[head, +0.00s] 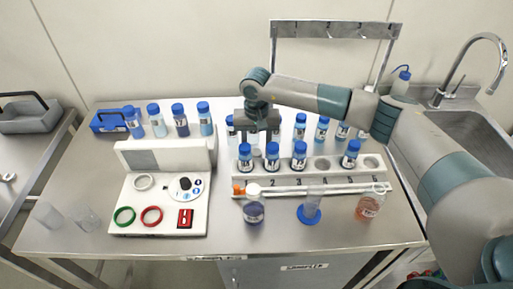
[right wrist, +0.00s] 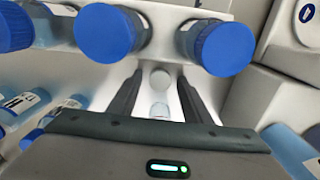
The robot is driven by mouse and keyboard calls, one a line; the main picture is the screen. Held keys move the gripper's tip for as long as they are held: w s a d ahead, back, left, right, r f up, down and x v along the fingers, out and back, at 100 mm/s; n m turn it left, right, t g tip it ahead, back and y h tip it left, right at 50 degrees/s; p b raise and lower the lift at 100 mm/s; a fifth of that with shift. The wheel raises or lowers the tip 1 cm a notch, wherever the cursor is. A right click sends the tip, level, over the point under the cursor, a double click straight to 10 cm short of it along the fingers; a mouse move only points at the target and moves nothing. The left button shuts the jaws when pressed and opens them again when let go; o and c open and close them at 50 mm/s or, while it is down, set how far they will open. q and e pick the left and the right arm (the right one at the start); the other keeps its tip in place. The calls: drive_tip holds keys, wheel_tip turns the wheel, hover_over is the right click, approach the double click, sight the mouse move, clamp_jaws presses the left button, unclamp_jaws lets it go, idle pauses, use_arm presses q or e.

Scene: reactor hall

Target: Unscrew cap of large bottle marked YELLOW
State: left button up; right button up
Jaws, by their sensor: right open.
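Several bottles with blue caps stand on the bench, but I cannot read YELLOW on any label. Some stand at the back left, such as the bottle (head: 180,124). Others stand in the white numbered rack (head: 310,182), such as the bottle (head: 272,161), and behind it, such as the bottle (head: 321,132). My right gripper (head: 258,136) points down behind the front rack row, open. In the right wrist view its dark fingers (right wrist: 160,100) are apart, with small pale round shapes seen between them. Blue caps (right wrist: 105,33) and (right wrist: 222,48) lie beyond the fingertips. My left gripper is out of view.
A white device (head: 160,190) with a knob and rings is at left. A round flask (head: 254,211), a cylinder (head: 311,203) and a pink-liquid beaker (head: 369,206) stand before the rack. Empty beakers (head: 86,218) are front left. A sink (head: 475,130) is at right.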

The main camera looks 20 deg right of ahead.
sight(256, 152)
drive_tip(key=shift+r, duration=0.2)
drive_tip(key=shift+w+r, duration=0.1)
drive_tip(key=shift+r, duration=0.05)
wheel_tip(256, 152, up, 12)
drive_tip(key=b, duration=0.4)
drive_tip(key=shift+f, duration=0.2)
